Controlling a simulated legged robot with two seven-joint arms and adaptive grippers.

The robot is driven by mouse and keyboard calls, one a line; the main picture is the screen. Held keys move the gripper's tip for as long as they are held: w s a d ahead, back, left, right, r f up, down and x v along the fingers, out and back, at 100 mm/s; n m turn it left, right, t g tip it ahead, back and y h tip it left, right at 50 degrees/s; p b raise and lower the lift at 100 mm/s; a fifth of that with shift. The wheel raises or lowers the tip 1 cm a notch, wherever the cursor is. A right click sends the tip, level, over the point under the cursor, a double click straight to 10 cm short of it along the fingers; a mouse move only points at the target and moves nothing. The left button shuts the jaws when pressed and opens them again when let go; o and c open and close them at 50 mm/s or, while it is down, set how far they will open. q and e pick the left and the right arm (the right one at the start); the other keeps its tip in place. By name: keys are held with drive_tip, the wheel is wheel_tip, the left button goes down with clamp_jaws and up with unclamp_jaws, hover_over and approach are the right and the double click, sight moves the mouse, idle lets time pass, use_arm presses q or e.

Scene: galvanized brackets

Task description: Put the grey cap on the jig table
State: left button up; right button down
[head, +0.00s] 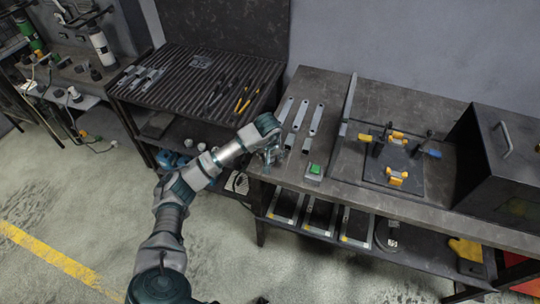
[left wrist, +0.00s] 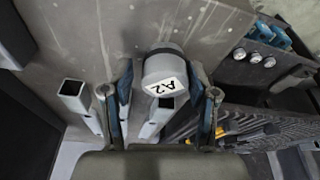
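The grey cap (left wrist: 166,75) is a short cylinder with a white "A2" label, seen in the left wrist view between the fingers of my left gripper (left wrist: 161,80). The fingers stand apart on either side of it, with a gap visible at its left; contact on the right is unclear. In the head view my left gripper (head: 270,154) is at the left front corner of the dark jig table (head: 347,170), and the cap cannot be made out clearly there. Whether the cap touches the tabletop is unclear. My right gripper is not in view.
Galvanized brackets (head: 299,115) lie just behind the left gripper, with a green-topped box (head: 314,170) to its right. A clamp fixture (head: 394,172) and dark metal box (head: 500,165) stand farther right. A slatted table (head: 185,85) with tools is at left.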

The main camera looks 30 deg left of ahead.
use_arm(q)
drive_tip(key=shift+w+d+r, duration=0.1)
drive_tip(key=shift+d+r, duration=0.1)
drive_tip(key=shift+d, duration=0.4)
drive_tip(key=shift+d+r, duration=0.1)
drive_tip(key=shift+r, duration=0.35)
drive_tip(key=r, duration=0.1)
drive_tip(key=s+r, duration=0.1)
drive_tip(key=r, duration=0.1)
drive_tip(key=a+r, duration=0.1)
drive_tip(key=shift+s+r+p, duration=0.15)
drive_tip(key=shift+r+p, duration=0.1)
drive_tip(key=shift+p, duration=0.1)
drive_tip(key=d+v, duration=0.1)
drive_tip(key=v, duration=0.5)
drive_tip(key=shift+s+d+r, duration=0.2)
drive_tip(key=shift+r, duration=0.05)
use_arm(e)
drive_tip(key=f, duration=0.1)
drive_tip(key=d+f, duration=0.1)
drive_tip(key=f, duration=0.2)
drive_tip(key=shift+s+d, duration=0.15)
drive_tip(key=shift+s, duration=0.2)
